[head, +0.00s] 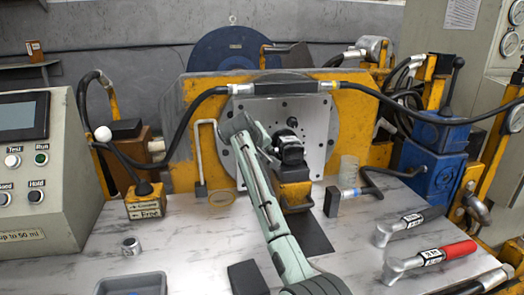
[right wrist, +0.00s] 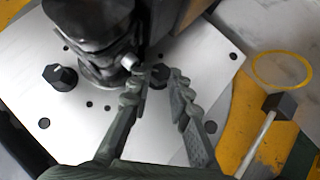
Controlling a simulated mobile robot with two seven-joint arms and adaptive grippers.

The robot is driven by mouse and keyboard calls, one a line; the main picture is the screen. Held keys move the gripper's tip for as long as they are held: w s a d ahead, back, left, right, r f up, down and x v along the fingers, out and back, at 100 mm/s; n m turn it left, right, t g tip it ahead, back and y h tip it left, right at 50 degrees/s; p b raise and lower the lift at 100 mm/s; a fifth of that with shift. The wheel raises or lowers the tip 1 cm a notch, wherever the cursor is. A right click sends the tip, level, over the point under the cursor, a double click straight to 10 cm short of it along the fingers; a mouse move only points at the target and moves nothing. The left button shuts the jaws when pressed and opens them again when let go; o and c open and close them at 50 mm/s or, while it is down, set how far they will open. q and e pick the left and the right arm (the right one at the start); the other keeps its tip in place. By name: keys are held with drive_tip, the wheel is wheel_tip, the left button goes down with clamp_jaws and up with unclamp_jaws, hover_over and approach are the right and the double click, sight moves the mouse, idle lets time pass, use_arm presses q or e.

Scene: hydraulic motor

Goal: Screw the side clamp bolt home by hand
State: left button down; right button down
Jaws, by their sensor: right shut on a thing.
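The black hydraulic motor (head: 290,150) sits against the pale mounting plate (head: 316,130), above a yellow bracket (head: 295,192). The motor also shows in the right wrist view (right wrist: 95,40), with a small silver fitting (right wrist: 129,62) on its side. My right gripper (right wrist: 162,76) has its fingertips close together beside the motor, shut on a small dark part there. This looks like the side clamp bolt, but the fingers and shadow hide most of it. In the head view my right arm covers the motor's left side and the grip. My left gripper is out of view.
A bent rod with a black block (right wrist: 286,104) and a yellow ring (right wrist: 282,69) lie near the plate. Two torque wrenches, one grey (head: 410,223) and one red-handled (head: 430,259), lie at right. A hose (head: 205,98) arches across the plate's top. A control box (head: 40,165) stands at left.

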drive_tip(key=c, duration=1.4)
unclamp_jaws()
